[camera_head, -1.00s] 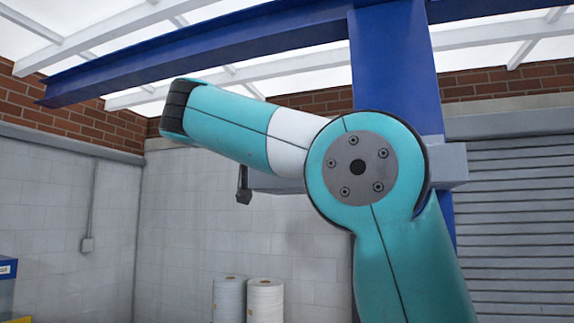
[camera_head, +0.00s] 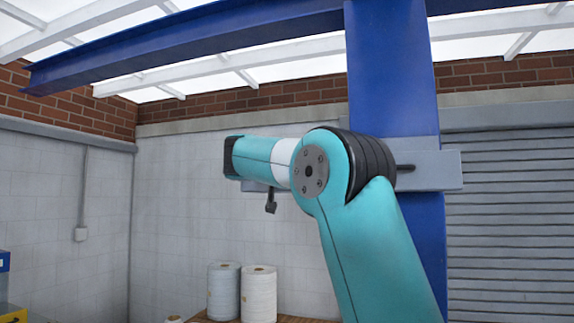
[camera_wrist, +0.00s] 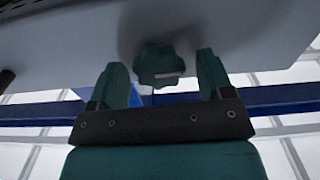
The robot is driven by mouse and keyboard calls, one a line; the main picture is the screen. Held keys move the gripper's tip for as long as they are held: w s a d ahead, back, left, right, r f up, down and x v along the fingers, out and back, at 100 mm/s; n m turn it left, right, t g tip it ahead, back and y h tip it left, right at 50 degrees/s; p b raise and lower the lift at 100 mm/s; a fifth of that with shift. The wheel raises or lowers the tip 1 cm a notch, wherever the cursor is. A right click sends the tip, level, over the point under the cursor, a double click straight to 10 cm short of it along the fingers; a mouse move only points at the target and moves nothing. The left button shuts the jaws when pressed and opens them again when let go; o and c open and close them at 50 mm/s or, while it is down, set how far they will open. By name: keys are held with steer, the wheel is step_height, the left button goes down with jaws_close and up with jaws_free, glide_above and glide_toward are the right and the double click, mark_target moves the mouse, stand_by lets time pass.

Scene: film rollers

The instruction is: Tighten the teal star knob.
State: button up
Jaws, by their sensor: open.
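The teal star knob (camera_wrist: 158,63) shows dark in the wrist view, with a pale mark on its face. It sits against the underside of a grey body (camera_wrist: 235,35). My gripper (camera_wrist: 161,66) is open, with one finger to each side of the knob and a visible gap on both sides. Whether the fingertips reach the knob's depth I cannot tell. In the head view the knob and my gripper's fingers are hidden or out of sight; my teal arm reaches up in front of the blue post.
In the head view a blue post (camera_head: 392,70) carries a grey horizontal bar (camera_head: 430,171). A small black handle (camera_head: 271,203) hangs below the bar's left part. White rolls (camera_head: 259,292) stand below on a brown surface. A grey shutter (camera_head: 515,215) is at right.

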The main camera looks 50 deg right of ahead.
steer(key=shift+d, duration=0.1)
steer(key=c, duration=0.9)
steer(key=shift+f+m+b, duration=0.15)
steer(key=shift+m+b, duration=0.25)
steer(key=shift+b, duration=0.15)
steer(key=m+b, duration=0.4)
steer(key=m, duration=0.4)
steer(key=m+b, duration=0.5)
steer(key=m, duration=0.3)
steer(key=shift+s+f+m, duration=0.1)
steer(key=shift+s+m, duration=0.1)
steer(key=shift+m, duration=0.2)
steer(key=shift+d, duration=0.1)
